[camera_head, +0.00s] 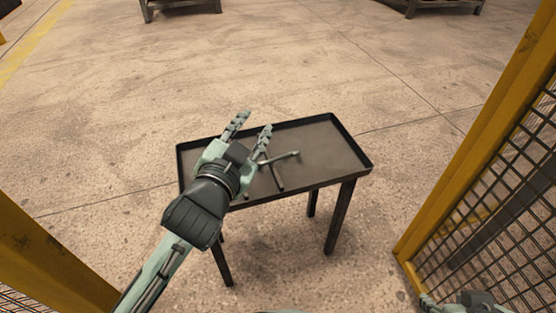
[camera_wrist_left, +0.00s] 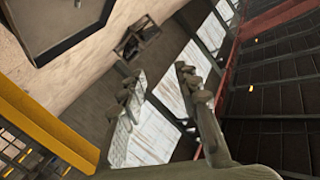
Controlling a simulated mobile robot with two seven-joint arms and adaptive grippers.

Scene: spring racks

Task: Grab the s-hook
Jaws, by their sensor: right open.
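The s-hook (camera_head: 282,157), a thin grey metal piece, lies on the dark tray-topped table (camera_head: 320,150) in the head view. Its left part is hidden behind my left gripper. My left gripper (camera_head: 250,126) is over the left half of the table, its fingers apart and pointing away from me, with nothing seen between them. The hook is just right of its fingers; I cannot tell the height gap. The fingers also show apart in the left wrist view (camera_wrist_left: 158,80), where the hook is not seen. My right gripper (camera_head: 452,300) is partly visible at the bottom right, open, far from the hook.
A yellow post with black mesh fence (camera_head: 480,200) stands at the right. Another yellow post (camera_head: 45,265) is at the lower left. The right part of the tray is bare. The floor behind the table is clear up to dark racks (camera_head: 180,8).

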